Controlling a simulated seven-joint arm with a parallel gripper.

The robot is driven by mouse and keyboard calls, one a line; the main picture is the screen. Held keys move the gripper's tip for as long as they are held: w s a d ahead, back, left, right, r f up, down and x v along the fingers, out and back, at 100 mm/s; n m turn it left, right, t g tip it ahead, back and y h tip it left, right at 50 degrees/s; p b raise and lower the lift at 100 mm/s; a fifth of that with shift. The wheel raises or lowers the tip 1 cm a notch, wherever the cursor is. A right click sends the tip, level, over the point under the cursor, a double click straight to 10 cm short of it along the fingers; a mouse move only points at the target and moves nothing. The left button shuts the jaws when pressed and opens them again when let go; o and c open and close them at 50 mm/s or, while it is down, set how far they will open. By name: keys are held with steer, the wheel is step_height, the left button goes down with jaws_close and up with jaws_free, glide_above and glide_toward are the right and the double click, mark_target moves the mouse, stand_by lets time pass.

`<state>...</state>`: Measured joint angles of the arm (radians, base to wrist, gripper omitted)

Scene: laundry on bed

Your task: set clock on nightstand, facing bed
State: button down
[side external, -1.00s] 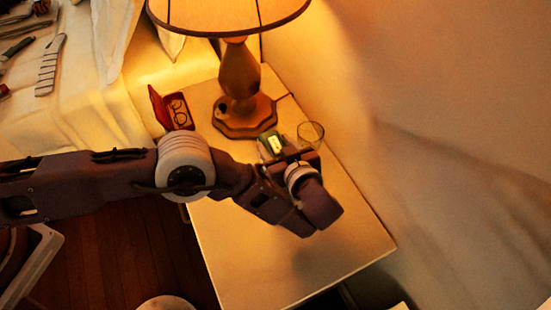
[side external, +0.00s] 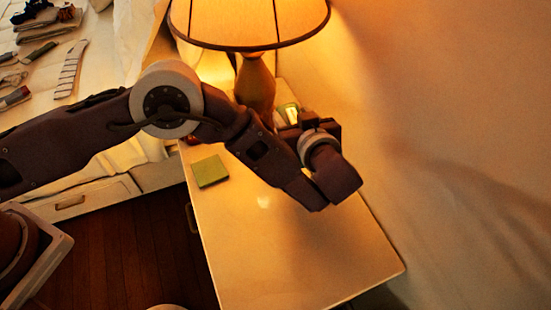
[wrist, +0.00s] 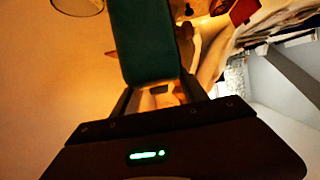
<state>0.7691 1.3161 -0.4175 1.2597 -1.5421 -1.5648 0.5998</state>
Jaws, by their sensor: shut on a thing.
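The clock is a dark green rounded block (wrist: 147,45) between my gripper's (wrist: 160,92) two fingers in the wrist view. Its dark green broad side shows there; I cannot tell which way its face points. In the side view my gripper (side external: 287,120) is over the far part of the pale nightstand (side external: 285,240), right of the lamp. A small green part of the clock (side external: 291,110) shows beyond the fingers, the rest hidden by the gripper. I cannot tell whether the clock touches the nightstand.
A lit lamp (side external: 254,85) stands at the nightstand's back. A green pad (side external: 210,171) lies at its left edge. In the wrist view a glass (wrist: 77,5) and a red case (wrist: 243,10) show. The bed (side external: 110,75) is left. The nightstand's front is clear.

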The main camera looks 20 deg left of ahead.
steer(key=w+a+r+m+t+h, duration=0.2)
steer(key=w+r+m+t+h, duration=0.15)
steer(key=w+m+h, duration=0.75)
steer(key=s+a+f+m+g+h, duration=0.2)
steer(key=s+a+m+h, duration=0.1)
steer(key=s, duration=0.3)
steer(key=s+a+f+m+g+h, duration=0.2)
steer(key=s+a+f+g+h, duration=0.1)
steer(key=s+h, duration=0.15)
step_height(320, 180, down, 9)
steer(key=shift+s+d+f+m, duration=0.2)
steer(key=shift+s+d+m, duration=0.1)
steer(key=shift+s, duration=0.15)
steer(key=shift+y, duration=0.25)
steer(key=c, duration=0.6)
jaws_free()
steer(key=shift+f, duration=0.15)
